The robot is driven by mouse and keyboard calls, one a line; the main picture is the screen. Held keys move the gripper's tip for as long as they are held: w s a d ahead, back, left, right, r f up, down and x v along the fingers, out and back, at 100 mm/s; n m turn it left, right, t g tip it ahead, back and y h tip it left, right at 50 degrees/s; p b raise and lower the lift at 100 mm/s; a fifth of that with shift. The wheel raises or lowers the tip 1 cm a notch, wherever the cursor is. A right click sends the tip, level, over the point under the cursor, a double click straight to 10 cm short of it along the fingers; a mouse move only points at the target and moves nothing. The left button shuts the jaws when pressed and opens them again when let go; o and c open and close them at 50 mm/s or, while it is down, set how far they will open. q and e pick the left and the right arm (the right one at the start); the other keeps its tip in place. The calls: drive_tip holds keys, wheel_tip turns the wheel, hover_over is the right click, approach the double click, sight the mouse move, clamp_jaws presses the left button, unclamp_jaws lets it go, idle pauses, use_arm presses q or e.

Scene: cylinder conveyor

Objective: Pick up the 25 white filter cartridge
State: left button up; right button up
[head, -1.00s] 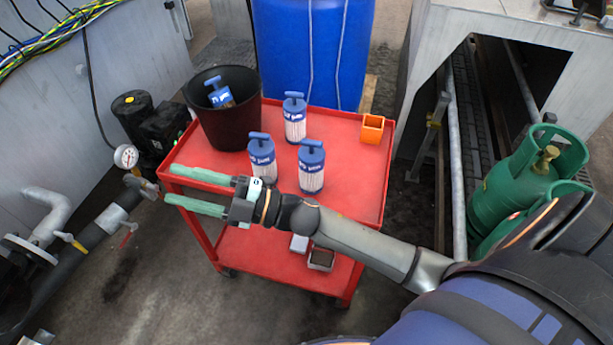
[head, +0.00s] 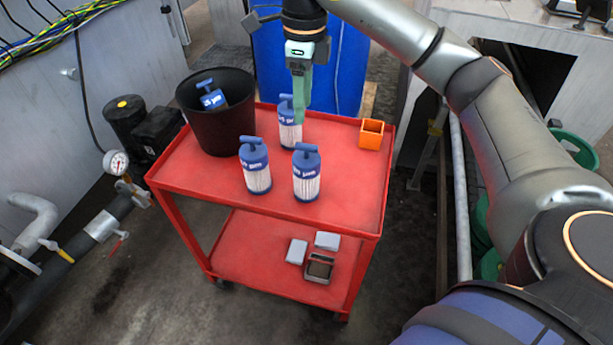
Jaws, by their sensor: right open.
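Three white filter cartridges with blue tops and T-handles stand upright on the red cart's top shelf (head: 345,190): a front-left cartridge (head: 257,178), a front-right cartridge (head: 307,182) and a rear cartridge (head: 287,136). Another cartridge (head: 211,98) leans inside the black bucket (head: 222,130). No number is readable on any of them. My right gripper (head: 301,115) points down in front of the rear cartridge in the picture and hides part of it. It is open and empty; whether it touches that cartridge I cannot tell. My left gripper is not in view.
An orange square holder (head: 371,135) stands at the shelf's right rear. A blue barrel (head: 340,70) is behind the cart. Small boxes and a tray (head: 319,267) lie on the lower shelf. The shelf's front right is clear.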

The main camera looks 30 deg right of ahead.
sight(306, 145)
drive_tip(key=f, duration=0.8)
drive_tip(key=d+f, duration=0.1)
drive_tip(key=f, duration=0.3)
drive_tip(key=shift+w+b, duration=0.1)
drive_tip(key=shift+b, duration=0.3)
clamp_jaws()
idle(0.9)
